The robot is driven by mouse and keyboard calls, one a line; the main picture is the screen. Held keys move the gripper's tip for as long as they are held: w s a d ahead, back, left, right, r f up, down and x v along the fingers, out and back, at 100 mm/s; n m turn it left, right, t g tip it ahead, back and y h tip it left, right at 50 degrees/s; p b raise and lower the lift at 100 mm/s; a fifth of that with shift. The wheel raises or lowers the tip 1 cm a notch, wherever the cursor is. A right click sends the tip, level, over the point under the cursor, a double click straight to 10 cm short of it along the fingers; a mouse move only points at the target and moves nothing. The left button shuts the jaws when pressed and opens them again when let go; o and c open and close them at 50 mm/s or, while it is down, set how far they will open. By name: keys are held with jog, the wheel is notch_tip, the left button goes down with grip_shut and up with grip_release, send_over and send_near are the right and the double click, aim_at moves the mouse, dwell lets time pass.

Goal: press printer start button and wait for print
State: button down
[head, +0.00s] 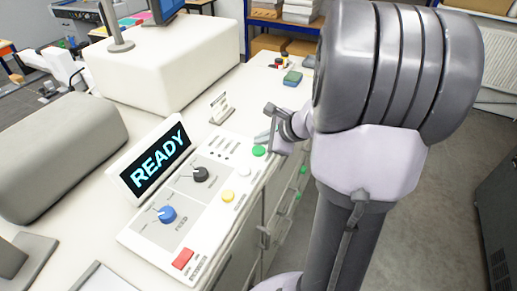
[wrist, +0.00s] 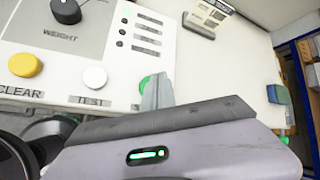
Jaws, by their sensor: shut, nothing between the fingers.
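The printer's control panel (head: 205,200) lies on the white machine top, with a screen (head: 152,160) that reads READY. A green button (head: 259,151) sits at the panel's far right corner; in the wrist view the green button (wrist: 145,83) is partly hidden behind my fingers. My gripper (head: 271,143) is shut and empty, its tips beside or over the green button. In the wrist view my gripper (wrist: 158,84) overlaps the button's right side; I cannot tell whether they touch. The green button's label is hidden.
A white button (head: 242,173), a yellow button (head: 228,196) and a red button (head: 182,258) line the panel's edge. A blue knob (head: 167,214) and a black knob (head: 201,174) are beside them. A green-topped block (head: 292,78) lies farther back. Floor is open to the right.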

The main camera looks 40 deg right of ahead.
aim_at(261, 151)
jog(key=shift+f+b, duration=0.4)
jog(key=shift+b, duration=0.1)
jog(key=shift+f+b, duration=0.4)
jog(key=shift+b, duration=0.05)
dwell(0.4)
jog(key=shift+r, duration=0.1)
jog(key=shift+r+p, duration=0.6)
jog(key=shift+r, duration=0.1)
notch_tip(261, 151, up, 5)
jog(key=p, duration=0.4)
jog(key=shift+r, duration=0.1)
dwell(5.1)
